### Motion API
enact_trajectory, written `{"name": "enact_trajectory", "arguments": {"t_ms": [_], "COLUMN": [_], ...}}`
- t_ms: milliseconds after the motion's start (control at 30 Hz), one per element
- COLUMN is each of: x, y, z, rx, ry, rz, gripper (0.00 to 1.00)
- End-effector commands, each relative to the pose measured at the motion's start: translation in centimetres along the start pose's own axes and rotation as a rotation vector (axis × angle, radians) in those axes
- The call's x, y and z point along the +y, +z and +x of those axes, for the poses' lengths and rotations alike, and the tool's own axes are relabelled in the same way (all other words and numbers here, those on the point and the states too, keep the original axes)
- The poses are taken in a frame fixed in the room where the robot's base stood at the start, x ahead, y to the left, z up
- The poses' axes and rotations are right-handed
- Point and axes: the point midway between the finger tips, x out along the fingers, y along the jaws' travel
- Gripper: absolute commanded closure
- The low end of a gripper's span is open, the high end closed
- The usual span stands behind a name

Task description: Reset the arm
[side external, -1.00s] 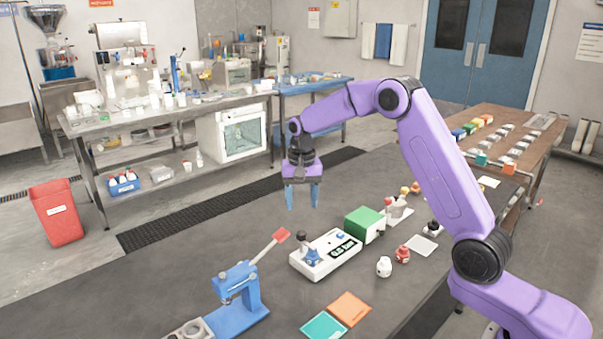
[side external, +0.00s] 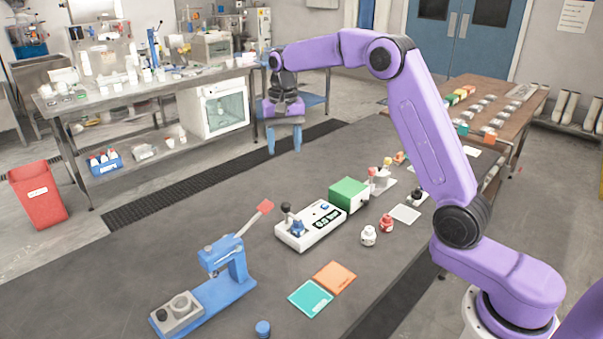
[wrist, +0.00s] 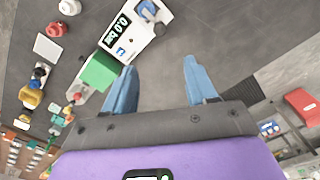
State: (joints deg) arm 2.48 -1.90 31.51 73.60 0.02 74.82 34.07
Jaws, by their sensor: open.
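My gripper (side external: 284,138) is open and empty, its blue fingers pointing down, raised near the far edge of the dark table (side external: 180,255). In the wrist view its fingers (wrist: 160,85) are spread apart with only table and floor beyond them. The purple arm is extended across the table at height. The white device with a display (side external: 311,226) stands on the table nearer the camera than my gripper, apart from it.
A green box (side external: 347,194) sits behind the white device. A blue lever press (side external: 228,265) stands at the front left. Orange (side external: 334,277) and teal (side external: 310,298) squares lie flat. White (side external: 369,235) and red (side external: 386,223) small pots stand at right.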

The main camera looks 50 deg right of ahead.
Motion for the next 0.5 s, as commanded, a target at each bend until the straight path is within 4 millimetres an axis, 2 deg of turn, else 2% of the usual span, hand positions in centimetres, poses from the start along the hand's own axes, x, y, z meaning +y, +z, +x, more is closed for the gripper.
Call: {"name": "enact_trajectory", "arguments": {"t_ms": [133, 233, 500], "x": [-0.4, -1.1, -2.0], "y": [0.8, 2.6, 10.1], "z": [-0.1, -0.4, -0.8], "rx": [0.0, 0.002, 0.006], "ry": [0.0, -0.002, -0.005], "rz": [-0.035, -0.107, -0.404], "gripper": [0.43, 0.43, 0.43]}}
